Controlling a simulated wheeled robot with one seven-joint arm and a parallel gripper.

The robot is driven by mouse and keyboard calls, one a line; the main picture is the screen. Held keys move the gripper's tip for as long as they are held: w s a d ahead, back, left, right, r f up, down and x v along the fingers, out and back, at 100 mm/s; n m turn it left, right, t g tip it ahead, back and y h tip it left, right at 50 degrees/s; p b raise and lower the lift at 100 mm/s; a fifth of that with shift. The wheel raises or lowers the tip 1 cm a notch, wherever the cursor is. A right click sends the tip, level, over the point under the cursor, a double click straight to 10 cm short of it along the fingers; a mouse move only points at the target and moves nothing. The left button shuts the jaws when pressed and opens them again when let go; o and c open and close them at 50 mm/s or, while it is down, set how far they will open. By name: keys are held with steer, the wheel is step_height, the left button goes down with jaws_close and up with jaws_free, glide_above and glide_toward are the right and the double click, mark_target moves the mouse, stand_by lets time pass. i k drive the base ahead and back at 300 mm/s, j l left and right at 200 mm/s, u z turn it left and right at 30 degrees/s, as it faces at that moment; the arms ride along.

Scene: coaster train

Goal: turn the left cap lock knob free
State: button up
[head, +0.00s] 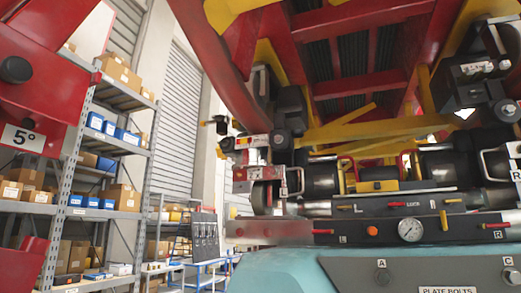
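I cannot tell for sure which part is the left cap lock knob. A red handle (322,231) sticks out at the left end of the dark control panel, beside a mark that looks like L. A matching red handle (495,225) is at the panel's right end. Another small red handle (397,204) sits in the middle beside a label that seems to read LOCK. The left wheel unit (268,185) has a white loop handle (296,180) and a white label (251,142). My gripper does not show in this view.
The panel (350,232) carries a round gauge (411,229) and an orange button (372,231). Below is a teal front with knobs marked A (382,277) and C (511,276). Red beams hang overhead. Shelves with boxes (110,150) stand at left.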

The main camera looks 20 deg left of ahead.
mark_target(225, 142)
steer(key=u, duration=0.75)
steer(key=i+u, duration=0.15)
steer(key=u, duration=0.25)
steer(key=i+l+u, duration=0.15)
steer(key=u, duration=0.3)
steer(key=i+l+u, duration=0.1)
steer(key=u, duration=0.3)
steer(key=i+l+u, duration=0.1)
steer(key=l+u, duration=0.15)
steer(key=u, duration=0.2)
